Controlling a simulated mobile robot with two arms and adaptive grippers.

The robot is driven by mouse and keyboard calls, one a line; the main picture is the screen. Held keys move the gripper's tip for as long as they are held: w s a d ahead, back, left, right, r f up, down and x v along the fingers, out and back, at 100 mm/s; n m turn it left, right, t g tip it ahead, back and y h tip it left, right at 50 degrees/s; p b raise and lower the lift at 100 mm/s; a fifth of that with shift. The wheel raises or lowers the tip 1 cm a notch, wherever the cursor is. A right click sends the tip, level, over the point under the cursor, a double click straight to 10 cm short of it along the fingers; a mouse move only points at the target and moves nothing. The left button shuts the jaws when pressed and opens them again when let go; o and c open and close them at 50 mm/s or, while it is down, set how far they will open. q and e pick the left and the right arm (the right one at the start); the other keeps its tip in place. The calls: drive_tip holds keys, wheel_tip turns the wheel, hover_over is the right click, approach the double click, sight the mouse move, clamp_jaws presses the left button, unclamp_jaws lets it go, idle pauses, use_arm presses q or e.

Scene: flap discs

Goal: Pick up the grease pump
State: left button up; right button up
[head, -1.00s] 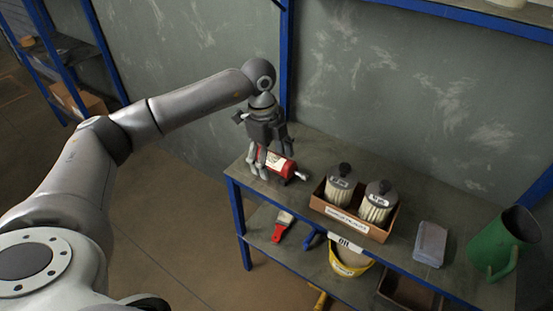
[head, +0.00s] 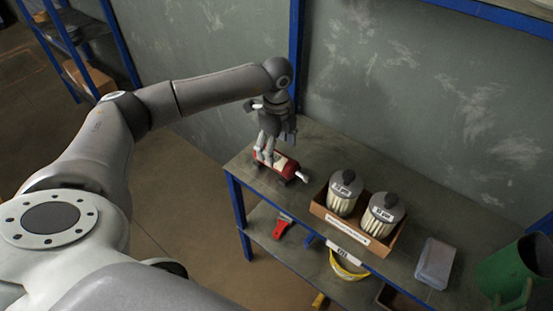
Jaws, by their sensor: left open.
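A red cylindrical thing with a pale label and a white tip (head: 287,166), which I take for the grease pump, lies on its side at the left end of the upper shelf. My left gripper (head: 266,159) points down at its left part, with the fingers open and partly covering it. I cannot tell whether the fingers touch it. My right gripper is not in view.
A brown box (head: 357,239) with two filter-like canisters stands right of the pump. Farther right are a grey case (head: 435,263) and a green jug (head: 514,272). A red-handled tool (head: 282,230) and a yellow-banded bucket (head: 349,264) are on the lower shelf. A blue post (head: 296,50) rises behind.

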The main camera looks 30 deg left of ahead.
sight(276, 153)
use_arm(q)
drive_tip(key=f, duration=0.4)
drive_tip(key=shift+s+p, duration=0.2)
drive_tip(key=shift+p, duration=0.1)
drive_tip(key=shift+f, duration=0.45)
drive_tip(key=c, duration=0.9)
drive_tip(key=shift+w+r, duration=0.1)
clamp_jaws()
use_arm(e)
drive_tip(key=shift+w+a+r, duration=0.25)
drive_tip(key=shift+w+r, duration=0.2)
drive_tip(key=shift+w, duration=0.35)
